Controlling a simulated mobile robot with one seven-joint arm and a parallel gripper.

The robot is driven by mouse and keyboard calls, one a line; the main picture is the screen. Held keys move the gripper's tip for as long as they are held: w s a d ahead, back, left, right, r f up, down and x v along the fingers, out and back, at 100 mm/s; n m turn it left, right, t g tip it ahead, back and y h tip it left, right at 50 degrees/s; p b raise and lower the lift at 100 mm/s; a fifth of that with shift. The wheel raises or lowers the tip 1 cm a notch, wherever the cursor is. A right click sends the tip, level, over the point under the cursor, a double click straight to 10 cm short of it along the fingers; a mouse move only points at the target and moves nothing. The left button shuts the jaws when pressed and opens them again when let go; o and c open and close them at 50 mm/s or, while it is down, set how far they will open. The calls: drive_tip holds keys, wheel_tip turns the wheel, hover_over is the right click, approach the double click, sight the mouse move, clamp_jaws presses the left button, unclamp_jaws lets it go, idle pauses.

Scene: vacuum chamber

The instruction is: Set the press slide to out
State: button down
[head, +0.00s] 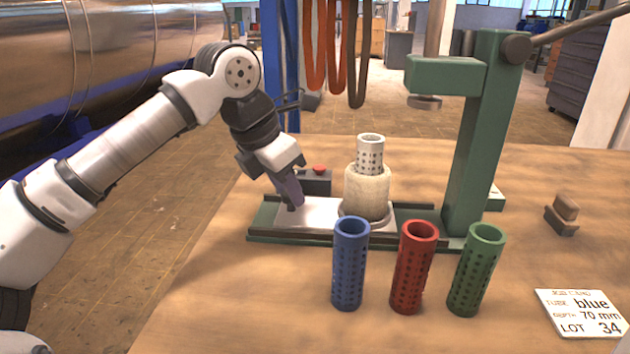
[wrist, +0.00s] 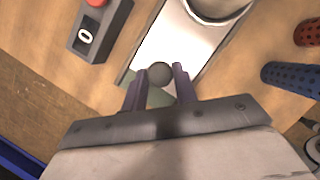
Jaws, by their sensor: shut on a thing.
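The press slide (head: 308,212) is a pale metal plate on the green press base (head: 262,237); it also shows in the wrist view (wrist: 190,50). It sits at the left part of the base, left of the press column. A beige cylinder (head: 366,190) with a perforated grey tube (head: 370,153) in it stands on the slide. My gripper (head: 292,203) is at the slide's left end. In the wrist view its fingers (wrist: 160,76) are around a dark round knob (wrist: 159,73), shut on it. The knob is mostly hidden in the head view.
The green press (head: 480,130) with its ram and lever stands right of the slide. Blue (head: 349,265), red (head: 413,268) and green (head: 476,270) perforated tubes stand in front. A box with a red button (head: 318,180) is behind. A card (head: 585,313) reads blue, 70 mm.

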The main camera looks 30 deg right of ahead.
drive_tip(key=shift+w+a+p, duration=0.2)
drive_tip(key=shift+w+a, duration=0.5)
drive_tip(key=shift+a, duration=0.2)
drive_tip(key=shift+w+a+p, duration=0.2)
drive_tip(key=shift+w+a, duration=0.5)
drive_tip(key=shift+a, duration=0.15)
drive_tip(key=c, duration=1.1)
unclamp_jaws()
drive_tip(key=shift+a, duration=0.15)
drive_tip(key=shift+r, duration=0.1)
drive_tip(key=shift+a+r, duration=0.1)
drive_tip(key=shift+r, duration=0.3)
drive_tip(key=p+v, duration=0.1)
drive_tip(key=v, duration=1.1)
drive_tip(key=shift+s+a+r+p, duration=0.1)
drive_tip(key=shift+a+r+p, duration=0.15)
drive_tip(key=shift+r+p, duration=0.15)
